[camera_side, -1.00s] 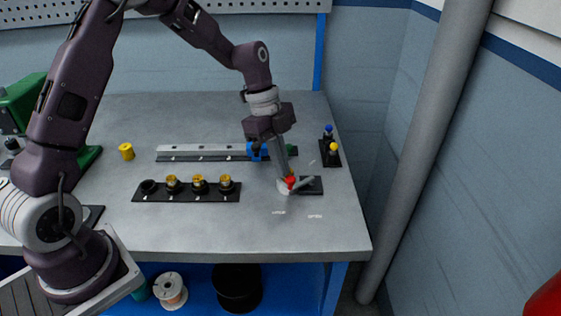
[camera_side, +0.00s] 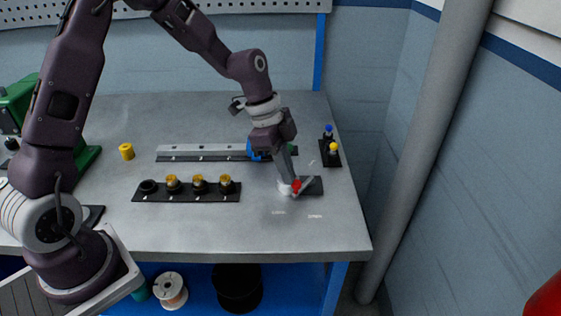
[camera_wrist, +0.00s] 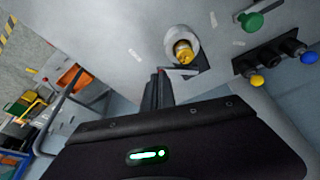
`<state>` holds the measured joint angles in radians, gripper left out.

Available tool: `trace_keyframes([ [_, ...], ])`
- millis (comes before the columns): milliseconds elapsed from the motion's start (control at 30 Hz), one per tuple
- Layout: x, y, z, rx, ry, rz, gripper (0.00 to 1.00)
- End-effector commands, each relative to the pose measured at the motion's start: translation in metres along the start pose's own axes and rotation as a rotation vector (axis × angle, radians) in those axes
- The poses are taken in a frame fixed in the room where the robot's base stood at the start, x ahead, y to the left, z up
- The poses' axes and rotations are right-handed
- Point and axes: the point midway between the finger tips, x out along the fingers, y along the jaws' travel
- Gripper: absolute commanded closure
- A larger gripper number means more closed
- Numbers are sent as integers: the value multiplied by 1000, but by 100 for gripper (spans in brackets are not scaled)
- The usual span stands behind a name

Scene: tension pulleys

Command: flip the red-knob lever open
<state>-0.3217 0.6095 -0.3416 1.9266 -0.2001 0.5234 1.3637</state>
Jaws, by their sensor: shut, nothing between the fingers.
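The red knob (camera_side: 296,186) of the lever shows in the side view, beside a white round part (camera_side: 284,187) at the left end of a dark base plate (camera_side: 314,186). My gripper (camera_side: 288,180) is shut and empty, its tips low beside the red knob; I cannot tell whether they touch it. In the wrist view my fingers (camera_wrist: 158,88) point toward a pale cylinder with a gold end (camera_wrist: 183,52) and a thin bracket. I cannot make out the red knob there.
Blue (camera_side: 329,128) and yellow (camera_side: 333,147) knobs stand on a black block at the right. A green knob (camera_wrist: 250,20) shows in the wrist view. A black strip with gold-topped pulleys (camera_side: 199,186) lies left. A rail (camera_side: 200,148) lies behind; the front table is clear.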

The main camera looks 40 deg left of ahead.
Motion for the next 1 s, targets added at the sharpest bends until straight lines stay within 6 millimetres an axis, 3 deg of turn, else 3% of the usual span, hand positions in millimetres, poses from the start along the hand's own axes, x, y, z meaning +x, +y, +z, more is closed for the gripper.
trace_keyframes([
  [600, 10, 13, -28, -395, -2, -128, 100],
  [1000, 13, 13, -37, -419, -1, -135, 100],
])
